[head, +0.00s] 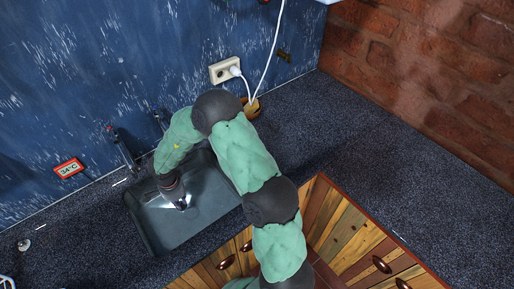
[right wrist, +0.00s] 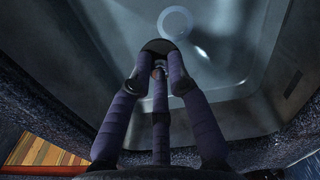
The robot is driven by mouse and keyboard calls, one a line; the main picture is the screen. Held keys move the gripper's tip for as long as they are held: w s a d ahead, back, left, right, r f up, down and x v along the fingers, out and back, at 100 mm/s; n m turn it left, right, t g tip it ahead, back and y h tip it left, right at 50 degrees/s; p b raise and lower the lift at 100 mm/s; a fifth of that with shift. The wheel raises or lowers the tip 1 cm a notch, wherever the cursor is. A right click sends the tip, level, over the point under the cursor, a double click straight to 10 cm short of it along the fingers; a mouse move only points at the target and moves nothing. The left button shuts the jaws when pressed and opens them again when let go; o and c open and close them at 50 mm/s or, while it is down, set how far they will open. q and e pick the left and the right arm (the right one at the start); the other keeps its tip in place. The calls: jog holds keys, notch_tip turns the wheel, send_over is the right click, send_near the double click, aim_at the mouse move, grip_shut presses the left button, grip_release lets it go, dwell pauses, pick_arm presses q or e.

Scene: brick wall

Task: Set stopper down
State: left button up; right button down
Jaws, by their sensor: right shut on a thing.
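My right gripper (head: 178,199) reaches down into the grey sink basin (head: 150,228). In the right wrist view its purple fingers (right wrist: 160,72) are closed together on the stopper (right wrist: 158,46), a small dark rounded piece at the fingertips. Most of the stopper is hidden by the fingers. Beyond it, a pale round drain ring (right wrist: 175,22) shows on the basin floor. The stopper appears in front of the ring; I cannot tell whether it touches the floor. My left gripper is not in view.
The dark speckled counter (head: 365,165) is clear to the right of the sink. A tap (head: 122,146) stands behind the basin. A small round metal item (head: 24,244) lies on the left counter. A wooden pot (head: 251,108) stands by the socket (head: 225,70). Wooden cabinets (head: 345,240) are below.

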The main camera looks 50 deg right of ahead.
jog(key=n, duration=0.1)
jog(key=r+n, duration=0.1)
jog(key=n, duration=0.1)
jog(key=s+a+n, duration=0.1)
jog(key=shift+a+r+n, duration=0.1)
jog(key=shift+r+n, duration=0.15)
jog(key=shift+n, duration=0.15)
jog(key=shift+s+a+r+n+b, duration=0.3)
jog(key=shift+s+a+r+n, duration=0.25)
jog(key=shift+n, duration=1.5)
jog(key=shift+s+a+r+n+b, duration=0.35)
jog(key=shift+r+n, duration=0.25)
jog(key=shift+n, duration=1.4)
jog(key=shift+s+a+r+n+b, duration=0.3)
jog(key=shift+s+r+n, duration=0.25)
jog(key=shift+n, duration=1.5)
jog(key=shift+a, duration=0.1)
